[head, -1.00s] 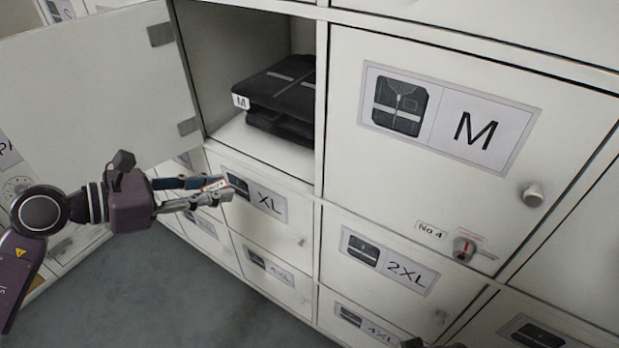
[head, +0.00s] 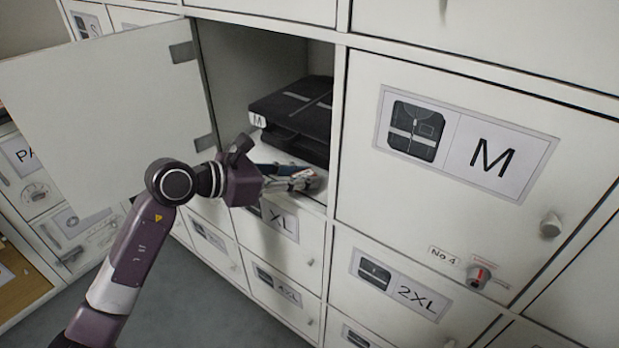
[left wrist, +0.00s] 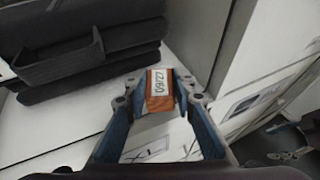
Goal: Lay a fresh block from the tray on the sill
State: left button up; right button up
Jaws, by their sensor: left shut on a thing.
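My left gripper (head: 303,180) is shut on a small orange block (left wrist: 160,98) with a white printed label. In the left wrist view the block sits between both fingertips. The gripper reaches in at the front of the open M compartment, over or close to its pale sill (left wrist: 184,42). I cannot tell whether the block touches the sill. In the head view the fingers partly hide the block and the sill's front edge. I cannot make out the tray. A dark shape at the right of the left wrist view may be my right gripper; its jaws are unclear.
Folded black garments (head: 295,115) with an M tag lie deeper in the compartment, and fill much of it. The open door (head: 105,110) stands to the left. A closed M door (head: 460,220) is on the right, with XL and 2XL doors below.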

pick_arm(q)
jog(key=shift+w+d, duration=0.5)
jog(key=shift+d, duration=0.35)
jog(key=shift+f, duration=0.8)
pick_arm(e)
jog(key=shift+v, duration=0.8)
pick_arm(q)
jog(key=shift+f+b, duration=0.1)
jog(key=shift+b, duration=0.2)
pick_arm(e)
jog(key=shift+w+r, duration=0.1)
jog(key=shift+r, duration=0.05)
pick_arm(q)
jog(key=o, duration=0.9)
pick_arm(e)
jog(key=shift+r, duration=0.2)
pick_arm(q)
jog(key=shift+o, duration=0.2)
